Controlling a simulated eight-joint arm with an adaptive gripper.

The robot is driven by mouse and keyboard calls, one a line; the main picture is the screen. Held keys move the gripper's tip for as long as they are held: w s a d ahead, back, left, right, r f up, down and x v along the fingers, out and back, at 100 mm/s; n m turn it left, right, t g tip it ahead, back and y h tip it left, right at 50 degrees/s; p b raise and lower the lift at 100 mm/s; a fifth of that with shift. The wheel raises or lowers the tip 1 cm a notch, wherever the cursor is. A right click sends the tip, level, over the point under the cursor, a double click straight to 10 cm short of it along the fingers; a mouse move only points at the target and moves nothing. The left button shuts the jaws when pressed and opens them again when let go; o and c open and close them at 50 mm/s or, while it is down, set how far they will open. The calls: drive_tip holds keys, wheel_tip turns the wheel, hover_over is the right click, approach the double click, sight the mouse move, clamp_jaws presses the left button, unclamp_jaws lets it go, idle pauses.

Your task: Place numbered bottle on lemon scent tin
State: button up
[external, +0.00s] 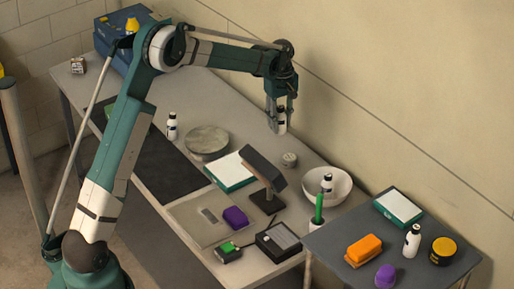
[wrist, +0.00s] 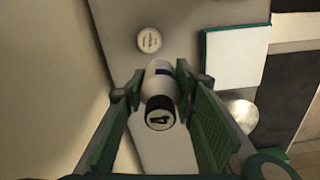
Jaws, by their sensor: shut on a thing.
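My gripper (external: 278,118) is shut on a white bottle with a black cap and holds it in the air above the back part of the long table. In the wrist view the held bottle (wrist: 160,82) sits between the finger pads, its cap marked with a numeral that looks like 4. A small round tin with a pale lid (wrist: 149,40) stands on the table just beyond the bottle; it also shows in the external view (external: 289,159), below and right of my gripper. Its label is too small to read. A yellow-and-black round tin (external: 443,250) stands on the right side table.
Other white bottles stand by the round grey disc (external: 207,140), in the white bowl (external: 343,186) and on the side table (external: 380,236). A dark angled stand (external: 264,172) rises near the small tin. The wall runs close behind.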

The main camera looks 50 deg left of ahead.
drive_tip(key=d, duration=0.1)
drive_tip(key=w+d, duration=0.2)
drive_tip(key=shift+d+r, duration=0.1)
drive_tip(key=shift+d, duration=0.3)
hover_over(289, 157)
drive_tip(key=shift+w+f, duration=0.1)
drive_tip(key=shift+f, duration=3.05)
drive_tip(key=shift+f+p, duration=0.35)
drive_tip(key=shift+f, duration=1.5)
drive_tip(key=shift+f, duration=0.2)
drive_tip(key=o, duration=1)
drive_tip(key=shift+c, duration=0.2)
